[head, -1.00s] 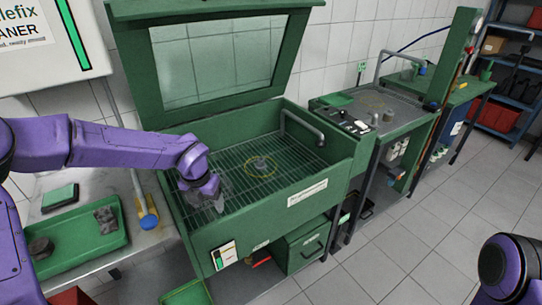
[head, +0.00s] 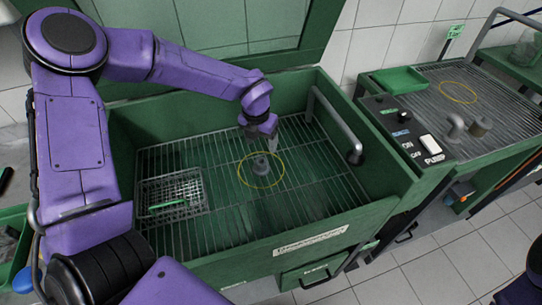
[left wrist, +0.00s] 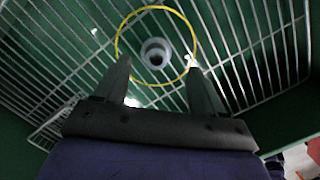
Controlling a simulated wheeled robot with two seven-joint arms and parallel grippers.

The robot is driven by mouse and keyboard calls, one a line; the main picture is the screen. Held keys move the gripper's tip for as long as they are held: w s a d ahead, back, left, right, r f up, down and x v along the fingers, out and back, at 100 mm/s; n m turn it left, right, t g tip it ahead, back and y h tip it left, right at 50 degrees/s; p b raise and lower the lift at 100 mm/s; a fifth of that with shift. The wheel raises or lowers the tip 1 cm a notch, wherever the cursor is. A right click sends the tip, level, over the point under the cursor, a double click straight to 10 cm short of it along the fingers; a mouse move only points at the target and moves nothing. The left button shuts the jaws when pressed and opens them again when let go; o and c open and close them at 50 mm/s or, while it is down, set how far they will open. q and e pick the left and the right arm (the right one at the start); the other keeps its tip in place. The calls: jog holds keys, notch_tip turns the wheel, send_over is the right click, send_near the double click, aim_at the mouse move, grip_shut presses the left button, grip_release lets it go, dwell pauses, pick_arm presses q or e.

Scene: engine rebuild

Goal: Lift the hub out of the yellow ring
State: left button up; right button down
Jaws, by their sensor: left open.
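The hub (head: 261,165) is a small grey stepped cylinder. It stands upright on the wire grate inside the green wash basin, within the yellow ring (head: 242,176). In the left wrist view the hub (left wrist: 155,52) shows its round top with a dark bore, inside the yellow ring (left wrist: 122,33). My left gripper (head: 272,148) is above the grate, just behind and above the hub. In the left wrist view its two fingers (left wrist: 160,85) are apart with nothing between them, and the hub lies beyond the tips. My right gripper is not in view.
The green basin (head: 350,218) has raised walls around the grate. A wire basket (head: 172,193) with a green handle sits at the grate's left. A bent pipe (head: 335,122) rises at the right. A neighbouring bench (head: 440,85) holds a second yellow ring, switches and a grey part.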

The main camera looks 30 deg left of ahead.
aim_at(261, 160)
pick_arm(q)
jog(key=f, duration=0.6)
jog(key=f+p, duration=0.1)
jog(key=f, duration=0.2)
jog(key=shift+s+a, duration=0.1)
jog(key=shift+s, duration=0.15)
jog(key=c, duration=1.2)
grip_shut()
jog(key=shift+r, duration=0.15)
